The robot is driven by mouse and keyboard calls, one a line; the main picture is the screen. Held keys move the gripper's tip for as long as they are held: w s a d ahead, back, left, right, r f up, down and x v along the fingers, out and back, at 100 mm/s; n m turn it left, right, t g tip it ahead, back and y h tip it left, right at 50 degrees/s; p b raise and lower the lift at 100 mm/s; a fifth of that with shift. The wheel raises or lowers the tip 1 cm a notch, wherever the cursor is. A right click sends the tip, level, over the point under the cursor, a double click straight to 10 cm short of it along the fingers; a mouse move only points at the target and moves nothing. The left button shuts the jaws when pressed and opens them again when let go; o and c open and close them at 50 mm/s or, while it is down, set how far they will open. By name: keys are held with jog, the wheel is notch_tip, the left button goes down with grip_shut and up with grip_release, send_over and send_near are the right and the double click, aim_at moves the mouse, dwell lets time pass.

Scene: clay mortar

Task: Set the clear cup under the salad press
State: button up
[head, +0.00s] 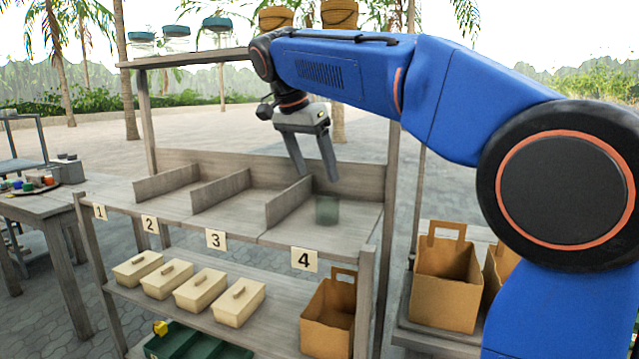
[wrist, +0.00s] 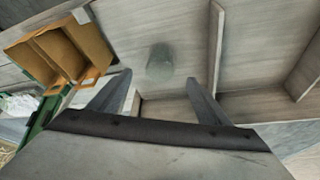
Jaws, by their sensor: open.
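The clear cup (head: 326,210) is a small greenish see-through cup. It stands on the shelf board in the compartment labelled 4, and it also shows in the wrist view (wrist: 160,63) just beyond my fingertips. My gripper (head: 316,174) is open and empty above the compartment, with its fingers pointing down, apart from the cup. In the wrist view the two fingers (wrist: 160,84) are spread, with the cup in line with the gap between them. I cannot make out a salad press in either view.
Wooden dividers (head: 289,200) separate the numbered compartments. More bags (head: 447,285) stand at right. A table (head: 90,200) with coloured items is at left.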

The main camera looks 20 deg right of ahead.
jog(key=f+n, duration=0.2)
jog(key=n, duration=0.2)
jog(key=n+t+h, duration=0.2)
jog(key=n+h, duration=0.4)
jog(key=n, duration=1.6)
send_near(336, 208)
jog(key=shift+w+a+f, duration=0.15)
jog(key=shift+a, duration=0.35)
jog(key=shift+w+a+f, duration=0.15)
jog(key=shift+a+f, duration=0.05)
jog(key=shift+a, duration=0.3)
jog(key=n, duration=0.1)
jog(key=n+t, duration=0.1)
jog(key=n, duration=0.1)
jog(key=a+n, duration=0.1)
jog(key=shift+s+f+h, duration=0.15)
jog(key=shift+s+h, duration=0.1)
jog(key=shift+h, duration=0.15)
jog(key=n, duration=0.2)
jog(key=a+n+t, duration=0.1)
jog(key=n, duration=0.2)
jog(key=shift+s+a+n+t+h, duration=0.2)
jog(key=shift+s+n+t+h, duration=0.05)
jog(key=shift+n+t+h, duration=0.05)
jog(key=x, duration=1.7)
jog(key=shift+w+d, duration=0.1)
jog(key=shift+d, duration=0.05)
jog(key=shift+c, duration=0.4)
